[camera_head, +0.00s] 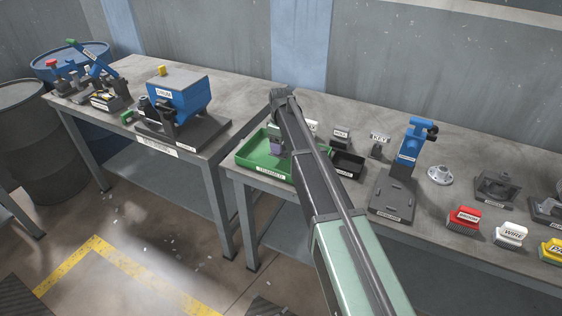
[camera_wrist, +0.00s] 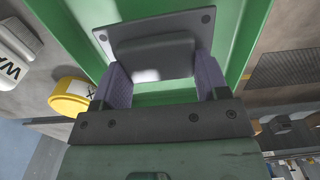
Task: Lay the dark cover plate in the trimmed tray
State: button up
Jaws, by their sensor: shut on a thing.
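The dark grey cover plate (camera_wrist: 118,38) has corner screws and a raised block in its middle. It shows in the wrist view between the two purple-grey fingers of my gripper (camera_wrist: 160,78), which is shut on the raised block. The green tray (camera_wrist: 243,25) lies behind and around the plate in that view. In the head view the green tray (camera_head: 252,164) stands at the table's front left corner, and my gripper (camera_head: 276,146) is over it, partly hidden by my arm. Whether the plate touches the tray floor I cannot tell.
A small black bin (camera_head: 348,164) stands right of the green tray. A blue press-like fixture (camera_head: 410,145) stands farther right, with red (camera_head: 463,220) and white (camera_head: 510,234) labelled blocks. A blue hopper (camera_head: 179,95) is on the left table. A gap separates the tables.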

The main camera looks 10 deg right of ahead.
notch_tip(320, 180, down, 4)
jog(key=b, duration=0.4)
jog(key=shift+f, duration=0.25)
jog(key=shift+r, duration=0.25)
jog(key=shift+f, duration=0.15)
jog(key=o, duration=1.3)
